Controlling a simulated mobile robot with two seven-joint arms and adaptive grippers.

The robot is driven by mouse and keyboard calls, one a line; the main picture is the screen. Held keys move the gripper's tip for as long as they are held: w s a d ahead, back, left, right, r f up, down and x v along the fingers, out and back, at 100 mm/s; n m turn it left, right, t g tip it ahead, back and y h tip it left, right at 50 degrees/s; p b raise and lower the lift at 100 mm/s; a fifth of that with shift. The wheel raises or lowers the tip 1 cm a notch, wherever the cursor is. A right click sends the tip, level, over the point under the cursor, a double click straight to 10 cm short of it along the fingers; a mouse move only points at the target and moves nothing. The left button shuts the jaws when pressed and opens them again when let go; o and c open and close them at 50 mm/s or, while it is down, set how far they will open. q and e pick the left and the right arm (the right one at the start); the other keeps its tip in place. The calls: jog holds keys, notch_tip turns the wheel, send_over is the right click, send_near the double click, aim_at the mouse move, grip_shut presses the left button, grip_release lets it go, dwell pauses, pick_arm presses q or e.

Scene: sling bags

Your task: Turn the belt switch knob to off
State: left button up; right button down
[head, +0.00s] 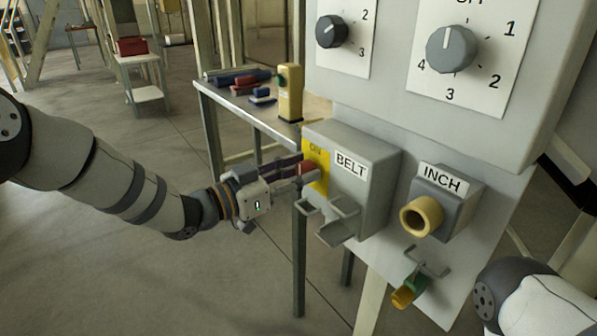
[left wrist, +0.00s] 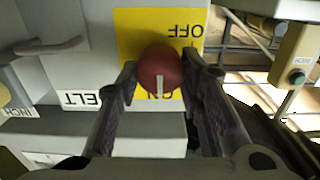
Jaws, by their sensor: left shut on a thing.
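The belt switch knob (left wrist: 159,75) is dark red with a pale pointer line, on a yellow plate (left wrist: 133,32) marked OFF and ON. In the left wrist view, which shows the lettering upside down, the pointer line lies toward the ON word. In the head view the knob (head: 308,170) shows at the left side of the grey BELT box (head: 372,165). My left gripper (head: 298,168) reaches it from the left and is shut on it. Its two fingers (left wrist: 160,88) sit on either side of the knob in the left wrist view. My right gripper is not in view.
The INCH box (head: 447,180) with a yellow ring stands right of the BELT box. Metal brackets (head: 338,222) stick out below BELT. A bench (head: 235,105) with tools and a yellow button box (head: 290,92) stands behind.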

pick_arm(q)
jog(key=shift+n, duration=0.3)
jog(key=n, duration=0.3)
jog(key=shift+a+n, duration=0.1)
jog(key=shift+n, duration=0.3)
jog(key=n, duration=0.4)
jog(key=shift+w+f+n, duration=0.1)
jog(key=shift+n, duration=0.2)
jog(key=n, duration=0.4)
jog(key=shift+f, duration=0.1)
jog(key=shift+n+b, duration=0.3)
jog(key=shift+n, duration=2.1)
jog(key=o, duration=1.2)
jog(key=shift+c, duration=0.2)
